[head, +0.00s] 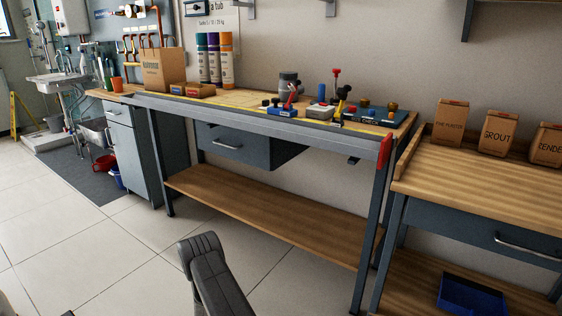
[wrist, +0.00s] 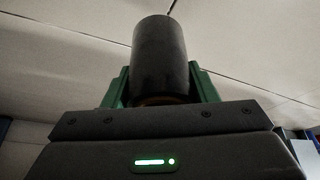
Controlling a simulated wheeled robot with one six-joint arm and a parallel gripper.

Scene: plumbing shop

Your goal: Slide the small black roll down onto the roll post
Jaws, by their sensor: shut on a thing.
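The small black roll (wrist: 160,48) is in the wrist view, a dark cylinder standing up between the two green fingers of my gripper (wrist: 162,84). The fingers are shut on it, one at each side. A thin brownish edge shows under the roll at the gripper body. In the head view my gripper and the roll are not in view. I cannot make out the roll post for certain among the small items on the workbench.
The long workbench (head: 255,122) carries several small tools and fittings, including a grey cylinder (head: 288,82) and a red-handled fitting (head: 336,85). Coloured tubes (head: 214,60) and a paper bag (head: 160,70) stand at its left. A side bench (head: 490,175) holds several bags. The tiled floor in front is clear.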

